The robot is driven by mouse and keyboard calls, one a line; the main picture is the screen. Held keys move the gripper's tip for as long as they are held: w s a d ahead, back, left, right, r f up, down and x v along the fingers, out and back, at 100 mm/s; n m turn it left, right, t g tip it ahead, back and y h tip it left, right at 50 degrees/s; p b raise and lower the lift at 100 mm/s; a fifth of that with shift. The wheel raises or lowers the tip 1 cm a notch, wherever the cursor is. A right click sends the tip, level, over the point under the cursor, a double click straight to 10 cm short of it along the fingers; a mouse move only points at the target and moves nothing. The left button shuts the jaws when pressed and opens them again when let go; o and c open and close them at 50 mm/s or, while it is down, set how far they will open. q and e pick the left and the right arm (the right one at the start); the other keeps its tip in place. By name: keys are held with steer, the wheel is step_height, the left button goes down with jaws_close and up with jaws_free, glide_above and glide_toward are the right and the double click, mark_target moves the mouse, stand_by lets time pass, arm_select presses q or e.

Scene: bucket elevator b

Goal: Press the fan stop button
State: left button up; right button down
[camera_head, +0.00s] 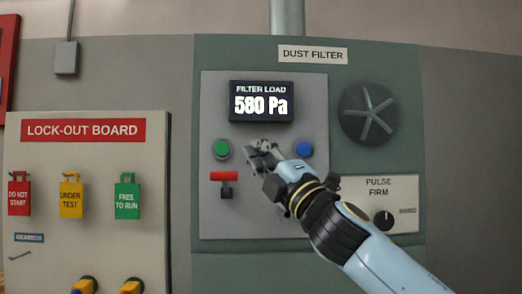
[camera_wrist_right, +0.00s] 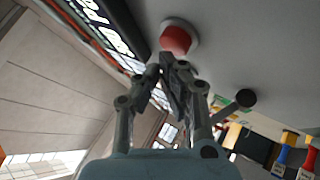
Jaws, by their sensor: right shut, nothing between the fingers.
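The grey control panel (camera_head: 215,95) of the dust filter has a green button (camera_head: 222,149) on the left and a blue button (camera_head: 304,149) on the right. A red round button (camera_wrist_right: 176,40) in a pale ring shows in the right wrist view; in the head view my right gripper hides it. My right gripper (camera_head: 262,147) is shut and empty, in front of the panel between the green and blue buttons. In the right wrist view its fingertips (camera_wrist_right: 172,66) are right beside the red button; I cannot tell whether they touch it. My left gripper is out of view.
A display (camera_head: 262,101) reads 580 Pa above the buttons. A red-handled lever (camera_head: 224,178) sticks out below the green button. A fan grille (camera_head: 368,113) and a pulse knob (camera_head: 383,217) are at right. The lock-out board (camera_head: 85,155) with tags hangs at left.

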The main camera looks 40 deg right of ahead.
steer(key=shift+w+d, duration=0.3)
steer(key=shift+w, duration=0.15)
stand_by(0.6)
steer(key=shift+s+a, duration=0.3)
steer(key=shift+s, duration=0.2)
steer(key=shift+s+a, duration=0.25)
steer(key=shift+s, duration=0.2)
steer(key=s+a+p, duration=0.1)
steer(key=s+a, duration=0.2)
steer(key=s, duration=0.2)
steer(key=shift+p, duration=0.3)
stand_by(0.5)
